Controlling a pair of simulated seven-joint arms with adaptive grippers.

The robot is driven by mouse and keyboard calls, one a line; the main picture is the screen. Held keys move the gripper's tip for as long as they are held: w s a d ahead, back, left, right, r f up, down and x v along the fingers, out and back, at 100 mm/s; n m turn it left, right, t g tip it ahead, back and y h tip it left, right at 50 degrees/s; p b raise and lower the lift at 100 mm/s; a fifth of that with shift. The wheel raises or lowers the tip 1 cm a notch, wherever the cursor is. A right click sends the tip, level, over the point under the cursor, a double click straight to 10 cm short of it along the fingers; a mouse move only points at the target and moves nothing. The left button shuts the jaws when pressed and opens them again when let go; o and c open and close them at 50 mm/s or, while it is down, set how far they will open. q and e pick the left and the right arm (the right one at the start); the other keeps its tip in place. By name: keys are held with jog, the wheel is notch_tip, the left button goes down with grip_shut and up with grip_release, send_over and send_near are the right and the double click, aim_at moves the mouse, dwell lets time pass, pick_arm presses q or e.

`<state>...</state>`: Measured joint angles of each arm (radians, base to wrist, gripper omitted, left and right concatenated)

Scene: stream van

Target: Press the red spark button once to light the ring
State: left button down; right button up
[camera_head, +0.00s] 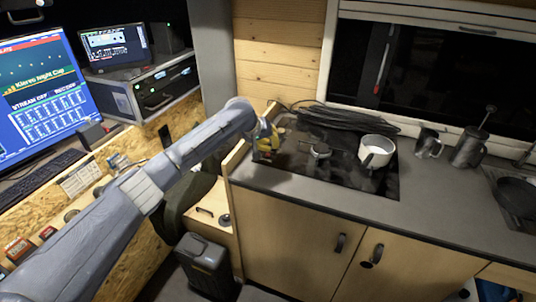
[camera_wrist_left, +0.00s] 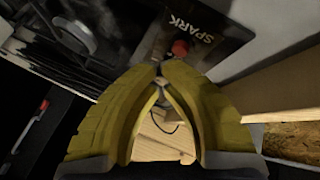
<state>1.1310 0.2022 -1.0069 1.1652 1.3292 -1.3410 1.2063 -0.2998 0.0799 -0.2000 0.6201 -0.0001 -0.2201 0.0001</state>
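In the left wrist view the red spark button (camera_wrist_left: 180,48) sits on a dark panel (camera_wrist_left: 222,50) lettered SPARK, just beyond my fingertips. My left gripper (camera_wrist_left: 160,69) has yellow fingers whose tips come together with nothing seen held between them. The tips look slightly short of the button; I cannot tell the exact height gap. In the head view my left gripper (camera_head: 267,145) is over the left end of the black hob (camera_head: 340,180) and hides the button. The burner ring (camera_head: 318,151) is right of it, with no flame visible. My right gripper is not in view.
A white pot (camera_head: 377,151) stands on the right of the hob, with dark cables (camera_head: 345,119) behind it. A metal mug (camera_head: 428,143) and a press pot (camera_head: 468,148) stand farther right. A wooden edge board (camera_head: 236,158) borders the counter's left end.

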pick_arm(q)
jog(key=shift+f, duration=0.7)
dwell(1.1)
jog(key=shift+r, duration=0.9)
jog(key=shift+r, duration=0.15)
notch_tip(320, 180, up, 5)
jog(key=shift+f, duration=0.15)
dwell(0.5)
dwell(0.5)
